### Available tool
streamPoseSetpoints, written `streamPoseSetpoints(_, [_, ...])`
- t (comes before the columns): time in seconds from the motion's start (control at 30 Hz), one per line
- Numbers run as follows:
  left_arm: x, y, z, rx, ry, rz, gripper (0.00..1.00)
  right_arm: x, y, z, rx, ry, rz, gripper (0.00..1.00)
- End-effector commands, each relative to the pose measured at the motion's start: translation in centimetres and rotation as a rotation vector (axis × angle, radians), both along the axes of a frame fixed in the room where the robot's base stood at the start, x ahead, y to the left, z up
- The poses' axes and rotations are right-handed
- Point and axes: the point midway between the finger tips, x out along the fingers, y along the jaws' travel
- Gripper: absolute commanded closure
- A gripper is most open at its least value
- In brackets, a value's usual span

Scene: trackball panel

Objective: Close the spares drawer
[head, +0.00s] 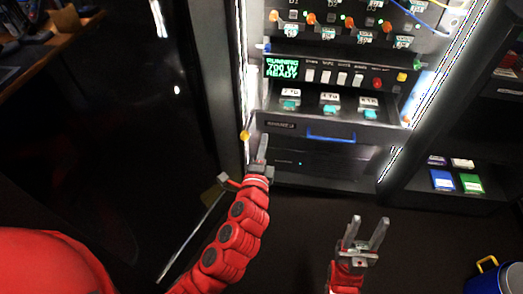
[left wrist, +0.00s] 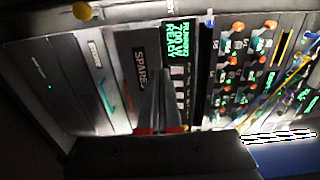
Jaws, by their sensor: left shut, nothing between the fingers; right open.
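The spares drawer (head: 365,133) is pulled out of the rack, with several teal parts with white labels showing inside. Its dark front has a label at the left and a blue handle (head: 331,136). My left gripper (head: 264,142) is shut and empty, its tips by the left end of the drawer front; I cannot tell whether they touch it. In the left wrist view the shut fingers (left wrist: 158,88) overlap the dark front with the SPARES label (left wrist: 138,68), partly hidden by them. My right gripper (head: 366,233) is open and empty, below and to the right, apart from the drawer.
Above the drawer is a panel with a green display (head: 282,68), switches and a red button (head: 377,83). Orange knobs and cables sit higher up. A shelf with blue and green boxes (head: 471,183) stands at right. A blue bin (head: 497,279) is at lower right. Floor between is clear.

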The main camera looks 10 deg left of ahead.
Motion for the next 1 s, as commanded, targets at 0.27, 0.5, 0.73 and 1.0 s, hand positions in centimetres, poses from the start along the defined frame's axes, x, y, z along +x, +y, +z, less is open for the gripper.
streamPoseSetpoints(0.27, [5.8, 0.0, 0.1, -0.003, -0.003, 0.001, 1.00, 0.0, 0.0, -0.5, 0.000, 0.000, 0.000, 0.50])
streamPoseSetpoints(0.5, [8.5, 0.0, 0.0, -0.002, -0.002, 0.000, 1.00, 0.0, 0.0, -0.9, 0.000, 0.000, 0.000, 0.50])
streamPoseSetpoints(0.73, [9.1, 0.0, -0.1, 0.000, 0.000, -0.001, 1.00, 0.0, 0.0, -0.9, 0.000, 0.000, 0.000, 0.50])
streamPoseSetpoints(1.0, [9.2, 0.0, -0.1, 0.000, 0.000, -0.001, 1.00, 0.0, 0.0, -0.9, 0.000, 0.000, 0.000, 0.50])
